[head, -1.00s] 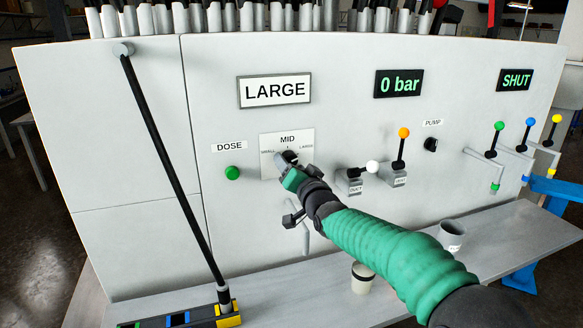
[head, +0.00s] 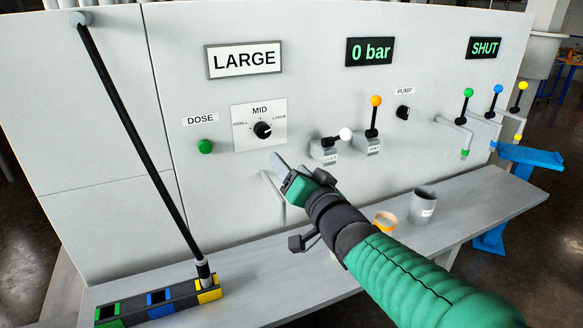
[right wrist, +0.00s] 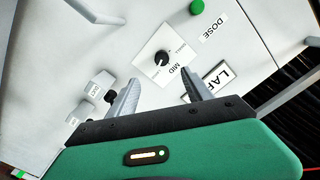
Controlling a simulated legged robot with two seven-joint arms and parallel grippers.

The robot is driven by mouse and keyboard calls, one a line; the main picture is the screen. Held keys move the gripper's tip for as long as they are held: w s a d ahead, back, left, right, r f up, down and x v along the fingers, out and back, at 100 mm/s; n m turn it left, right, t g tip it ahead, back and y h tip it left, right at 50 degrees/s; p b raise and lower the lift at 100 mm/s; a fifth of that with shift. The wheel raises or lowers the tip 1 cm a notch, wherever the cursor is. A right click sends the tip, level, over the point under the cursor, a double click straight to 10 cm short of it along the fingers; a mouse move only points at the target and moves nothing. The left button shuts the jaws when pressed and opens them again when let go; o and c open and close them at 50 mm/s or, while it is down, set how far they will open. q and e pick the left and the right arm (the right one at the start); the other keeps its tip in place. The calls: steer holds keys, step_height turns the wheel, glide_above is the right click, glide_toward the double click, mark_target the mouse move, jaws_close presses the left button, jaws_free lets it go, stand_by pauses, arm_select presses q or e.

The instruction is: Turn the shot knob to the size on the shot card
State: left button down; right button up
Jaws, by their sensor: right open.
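The shot card (head: 243,59) on the panel reads LARGE. The black shot knob (head: 262,130) sits on a white plate marked SMALL, MID and LARGE. Its pale mark is tiny but appears turned to the right, toward LARGE. My right gripper (head: 284,166) is open and empty, below and slightly right of the knob, apart from it. In the right wrist view, the knob (right wrist: 161,58) shows beyond the two spread fingers (right wrist: 160,79), with nothing between them. My left gripper is not in view.
The green DOSE button (head: 205,146) is left of the knob. White-tipped (head: 345,134) and orange-tipped (head: 376,101) levers stand to the right. The pressure display (head: 369,51) reads 0 bar, another (head: 483,48) SHUT. Cups stand on the shelf (head: 460,218); a black pole (head: 140,145) leans at left.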

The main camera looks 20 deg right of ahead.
steer(key=n+p, duration=0.8)
steer(key=p, duration=1.2)
glide_toward(264, 133)
steer(key=w, duration=0.9)
steer(key=shift+w, duration=0.25)
steer(key=shift+a, duration=0.1)
